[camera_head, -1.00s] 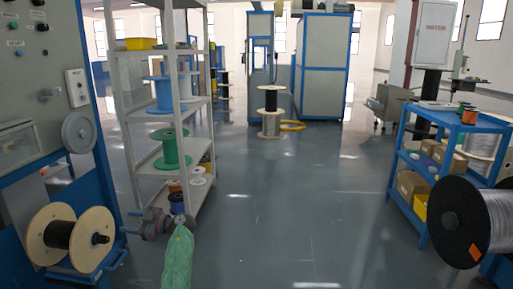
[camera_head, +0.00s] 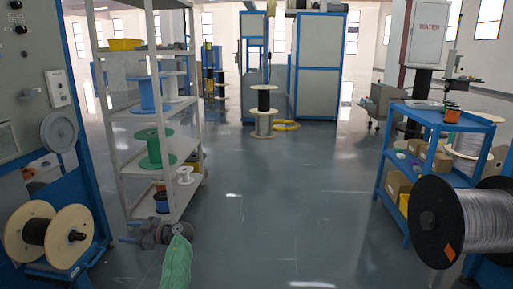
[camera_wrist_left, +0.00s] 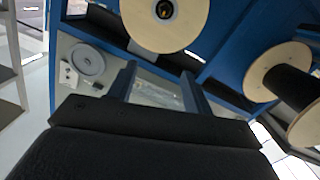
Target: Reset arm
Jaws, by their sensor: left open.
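In the head view my left arm's green sleeve (camera_head: 177,262) comes up from the bottom, and my left gripper (camera_head: 124,231) points left. Its two fingers are apart with nothing between them. It is in front of the white shelf's lower end and right of the wooden-flanged spool (camera_head: 75,237) with a dark core. In the left wrist view my left gripper (camera_wrist_left: 157,78) shows both fingers spread and empty. A round wooden flange (camera_wrist_left: 165,22) is beyond them at the top, and another spool (camera_wrist_left: 285,88) is at the right. My right gripper is not in view.
A white shelf (camera_head: 150,211) with spools stands at the left, beside a grey and blue machine (camera_head: 85,185). A blue cart (camera_head: 415,122) and a large black-flanged spool (camera_head: 436,222) are at the right. The aisle floor (camera_head: 280,190) between them is clear.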

